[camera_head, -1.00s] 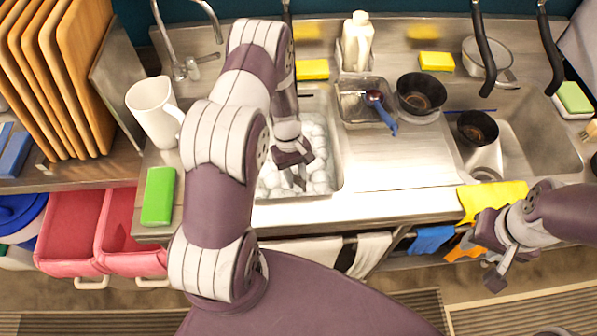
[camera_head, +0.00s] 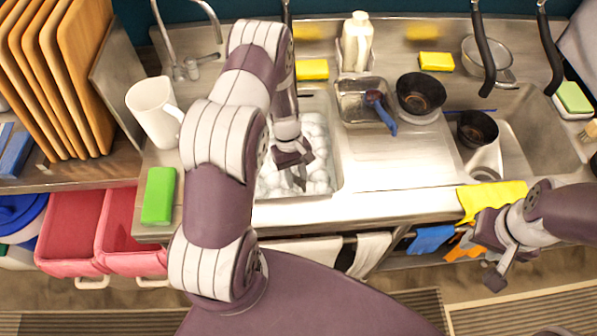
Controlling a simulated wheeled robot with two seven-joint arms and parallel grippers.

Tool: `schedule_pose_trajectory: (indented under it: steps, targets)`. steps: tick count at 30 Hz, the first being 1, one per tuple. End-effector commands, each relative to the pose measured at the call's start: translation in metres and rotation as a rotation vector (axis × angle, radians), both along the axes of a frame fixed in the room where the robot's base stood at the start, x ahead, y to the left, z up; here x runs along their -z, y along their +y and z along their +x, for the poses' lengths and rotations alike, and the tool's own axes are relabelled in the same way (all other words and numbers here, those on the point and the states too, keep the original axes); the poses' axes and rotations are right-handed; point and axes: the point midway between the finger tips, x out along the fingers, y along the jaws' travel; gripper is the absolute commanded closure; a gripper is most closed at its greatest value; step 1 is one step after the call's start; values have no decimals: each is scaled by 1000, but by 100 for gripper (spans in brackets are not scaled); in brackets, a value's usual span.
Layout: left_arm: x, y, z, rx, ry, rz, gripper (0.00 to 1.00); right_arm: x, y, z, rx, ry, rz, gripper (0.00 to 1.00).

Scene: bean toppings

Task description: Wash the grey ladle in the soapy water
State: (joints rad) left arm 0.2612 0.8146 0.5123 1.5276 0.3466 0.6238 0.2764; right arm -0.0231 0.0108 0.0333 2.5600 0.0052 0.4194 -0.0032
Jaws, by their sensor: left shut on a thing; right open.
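The soapy water, a mass of white foam bubbles (camera_head: 318,165), fills the left sink basin. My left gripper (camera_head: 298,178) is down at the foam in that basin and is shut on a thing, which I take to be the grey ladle. The ladle itself cannot be made out; foam and my own arm hide it. My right gripper (camera_head: 480,262) is open and empty, low at the right, in front of the counter edge by the hanging cloths.
A metal tray (camera_head: 350,112) holds a blue-handled utensil (camera_head: 383,115). Dark bowls (camera_head: 421,92) stand right of it. A white pitcher (camera_head: 152,112) and green sponge (camera_head: 159,196) are at left. Black handles (camera_head: 484,50) hang at the right. The central drainboard (camera_head: 395,165) is clear.

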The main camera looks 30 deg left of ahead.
Motion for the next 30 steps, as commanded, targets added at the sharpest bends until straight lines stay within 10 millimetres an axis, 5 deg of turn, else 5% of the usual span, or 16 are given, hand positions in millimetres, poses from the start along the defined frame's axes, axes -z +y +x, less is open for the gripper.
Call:
schedule_pose_trajectory:
  steps: [14,30]
  targets:
    - [0,-38,24,1,-1,1,100,6,0,0,0,0,0,57]
    - [0,-1,0,1,0,0,100,-2,0,0,0,0,0,57]
